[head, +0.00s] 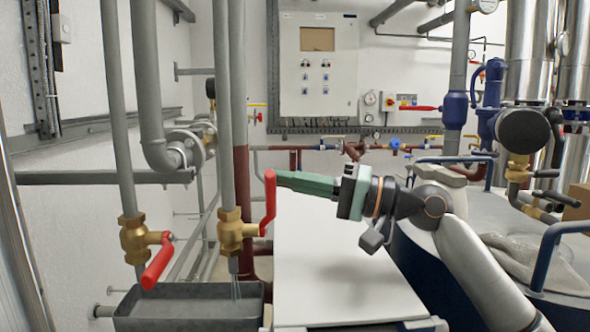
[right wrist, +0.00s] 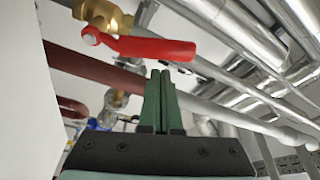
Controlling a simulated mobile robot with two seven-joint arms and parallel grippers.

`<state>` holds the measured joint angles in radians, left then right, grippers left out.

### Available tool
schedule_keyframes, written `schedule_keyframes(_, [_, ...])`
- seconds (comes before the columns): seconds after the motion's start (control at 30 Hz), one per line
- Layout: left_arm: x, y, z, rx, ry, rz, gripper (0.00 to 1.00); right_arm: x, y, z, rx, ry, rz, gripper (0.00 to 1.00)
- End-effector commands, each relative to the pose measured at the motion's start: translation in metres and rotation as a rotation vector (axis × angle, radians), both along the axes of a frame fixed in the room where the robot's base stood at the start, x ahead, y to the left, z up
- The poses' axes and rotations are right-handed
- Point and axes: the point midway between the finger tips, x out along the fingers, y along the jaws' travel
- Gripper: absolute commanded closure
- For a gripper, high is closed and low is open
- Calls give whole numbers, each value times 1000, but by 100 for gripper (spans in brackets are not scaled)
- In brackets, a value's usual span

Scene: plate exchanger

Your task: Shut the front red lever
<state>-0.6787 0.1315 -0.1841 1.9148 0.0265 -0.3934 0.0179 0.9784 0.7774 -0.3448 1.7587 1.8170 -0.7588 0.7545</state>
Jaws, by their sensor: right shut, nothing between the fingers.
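Two brass valves with red levers sit on vertical grey pipes at the left of the head view. The left red lever (head: 158,262) sticks out and slants down from its valve (head: 134,240). The right red lever (head: 270,200) stands upright along its pipe, beside its valve (head: 230,231). My right gripper (head: 272,180) is shut and empty, its green fingertips at the upper end of the right lever. In the right wrist view a red lever (right wrist: 150,48) lies just beyond the shut fingertips; I cannot tell whether they touch. My left gripper is not in view.
A grey metal trough (head: 190,318) stands under the valves, with thin pale streaks below the right valve's outlet. A white flat-topped surface (head: 340,270) lies below my right arm. A blue-railed tank (head: 510,250) is at the right. A control cabinet (head: 318,95) hangs behind.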

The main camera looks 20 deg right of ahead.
Motion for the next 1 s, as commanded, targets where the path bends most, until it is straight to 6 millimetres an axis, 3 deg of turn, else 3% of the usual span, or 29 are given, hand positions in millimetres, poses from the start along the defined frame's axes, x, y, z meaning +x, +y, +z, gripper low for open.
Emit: schedule_keyframes(1.0, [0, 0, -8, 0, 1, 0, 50, -12, 4, -5, -21, -75, 2, 100])
